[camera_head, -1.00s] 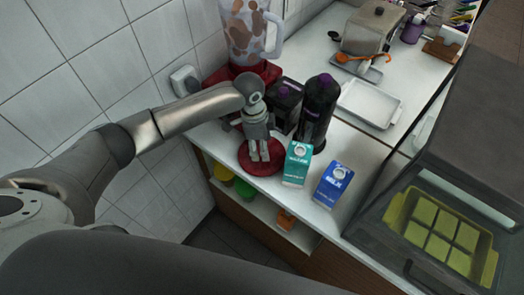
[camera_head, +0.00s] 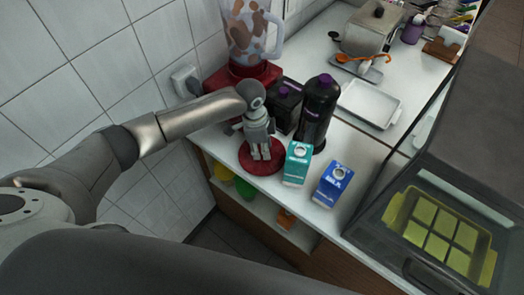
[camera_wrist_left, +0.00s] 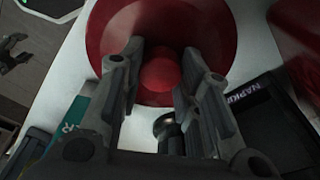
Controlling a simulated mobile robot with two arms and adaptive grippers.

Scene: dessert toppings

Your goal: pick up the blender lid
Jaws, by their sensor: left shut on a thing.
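The blender lid is a round red disc (camera_head: 246,165) with a red knob, lying near the front edge of the white counter. It fills the top middle of the left wrist view (camera_wrist_left: 115,30). My left gripper (camera_head: 261,153) points down over it, its fingers shut on the knob (camera_wrist_left: 160,72), one on each side. The fingers hide part of the lid in the head view. I cannot see a gap between lid and counter. The blender jug (camera_head: 247,30) stands on its red base (camera_head: 262,72) behind.
A teal carton (camera_head: 297,165) and a blue milk carton (camera_head: 332,185) stand right of the lid. A dark bottle (camera_head: 318,110) and a black napkin box (camera_head: 284,105) stand close behind. A white tray (camera_head: 368,105) lies farther back. Tiled wall bounds the left.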

